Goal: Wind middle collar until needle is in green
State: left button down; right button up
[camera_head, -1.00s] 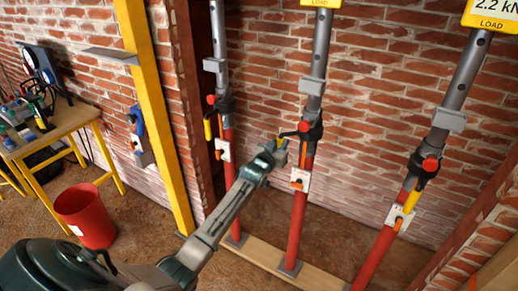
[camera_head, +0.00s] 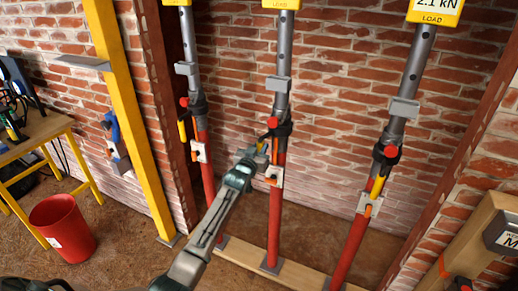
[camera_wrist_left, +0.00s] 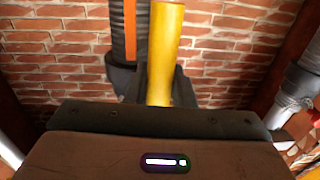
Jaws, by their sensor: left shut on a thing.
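The middle prop has a red lower tube (camera_head: 274,215), a grey upper tube (camera_head: 282,50) and a dark collar (camera_head: 279,129) with a red knob (camera_head: 272,122). My left gripper (camera_head: 258,151) is at the left side of this collar, shut on its yellow handle (camera_wrist_left: 165,50), which rises from the jaws in the left wrist view. The fingertips are hard to make out. The middle load display (camera_head: 281,4) is cut off at the top edge, so no needle shows. My right gripper is not in view.
A left prop (camera_head: 207,170) and a right prop (camera_head: 351,245) flank the middle one on a wooden plank (camera_head: 240,255). A yellow post (camera_head: 130,120), red bucket (camera_head: 62,228) and workbench (camera_head: 35,142) stand left.

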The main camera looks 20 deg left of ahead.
pick_arm(q)
jog(key=shift+d, duration=0.3)
jog(key=c, duration=1.4)
grip_release()
jog(key=shift+o, duration=0.6)
jog(key=shift+w+d, duration=0.1)
